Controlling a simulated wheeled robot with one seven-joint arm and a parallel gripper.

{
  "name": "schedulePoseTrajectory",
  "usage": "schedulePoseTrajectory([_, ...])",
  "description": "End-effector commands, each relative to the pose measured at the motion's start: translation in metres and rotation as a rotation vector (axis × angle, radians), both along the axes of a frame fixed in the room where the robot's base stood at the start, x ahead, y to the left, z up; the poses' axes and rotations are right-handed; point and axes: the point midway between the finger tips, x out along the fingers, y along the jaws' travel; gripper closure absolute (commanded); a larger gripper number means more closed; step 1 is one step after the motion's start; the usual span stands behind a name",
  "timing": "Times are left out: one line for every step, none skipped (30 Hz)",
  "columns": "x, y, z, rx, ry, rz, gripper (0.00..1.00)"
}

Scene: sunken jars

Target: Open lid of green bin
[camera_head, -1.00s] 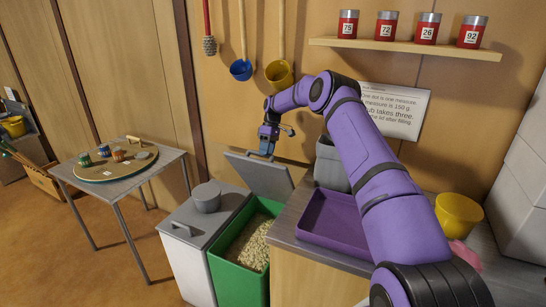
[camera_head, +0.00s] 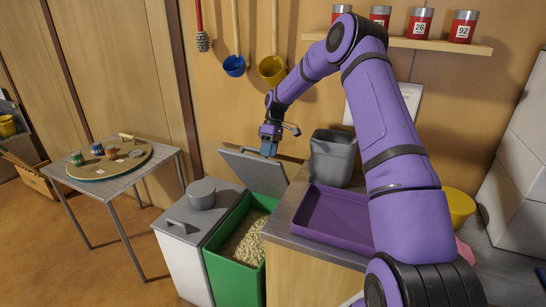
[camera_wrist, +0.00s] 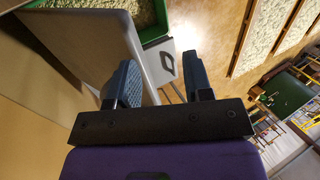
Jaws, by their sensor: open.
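The green bin (camera_head: 226,279) stands on the floor between a white bin and the wooden counter. It holds pale, grainy contents (camera_head: 247,240). Its grey lid (camera_head: 256,172) is raised and tilted back toward the wall, leaving the bin's top uncovered. My gripper (camera_head: 269,150) is just above the lid's upper edge, fingers pointing down. In the wrist view my gripper (camera_wrist: 158,72) is open with nothing clearly held between its fingers. The lid (camera_wrist: 88,38) shows left of the fingers there, with the green rim and contents at the top. Whether a finger touches the lid I cannot tell.
A white bin (camera_head: 180,258) with a grey lid and a grey pot (camera_head: 201,194) is to the left. A purple tray (camera_head: 325,218) and a grey container (camera_head: 333,157) sit on the counter to the right. Ladles (camera_head: 271,67) hang on the wall behind.

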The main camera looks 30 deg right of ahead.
Motion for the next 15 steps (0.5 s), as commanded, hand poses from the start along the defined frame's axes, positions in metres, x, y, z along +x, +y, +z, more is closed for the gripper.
schedulePoseTrajectory([-0.009, 0.001, 0.002, 0.000, 0.000, -0.001, 0.54])
schedulePoseTrajectory([-0.013, 0.002, 0.002, -0.001, 0.001, 0.000, 0.54])
schedulePoseTrajectory([-0.019, 0.004, 0.003, 0.000, 0.000, -0.001, 0.54])
schedulePoseTrajectory([-0.023, 0.005, 0.003, 0.000, 0.000, -0.001, 0.54])
schedulePoseTrajectory([-0.027, 0.006, 0.004, 0.000, 0.000, -0.001, 0.54])
schedulePoseTrajectory([-0.032, 0.007, 0.004, 0.001, 0.001, -0.001, 0.54])
schedulePoseTrajectory([-0.035, 0.008, 0.004, 0.001, 0.001, -0.001, 0.54])
schedulePoseTrajectory([-0.037, 0.008, 0.004, 0.000, 0.000, -0.001, 0.54])
schedulePoseTrajectory([-0.041, 0.009, 0.005, 0.000, 0.000, -0.001, 0.54])
schedulePoseTrajectory([-0.043, 0.009, 0.005, 0.000, 0.000, -0.001, 0.54])
schedulePoseTrajectory([-0.044, 0.010, 0.005, 0.000, 0.000, -0.001, 0.54])
schedulePoseTrajectory([-0.046, 0.010, 0.005, 0.001, 0.001, -0.001, 0.54])
schedulePoseTrajectory([-0.047, 0.011, 0.005, 0.001, 0.001, -0.001, 0.54])
schedulePoseTrajectory([-0.048, 0.011, 0.005, 0.001, 0.001, -0.001, 0.54])
schedulePoseTrajectory([-0.048, 0.011, 0.005, 0.001, 0.001, -0.001, 0.54])
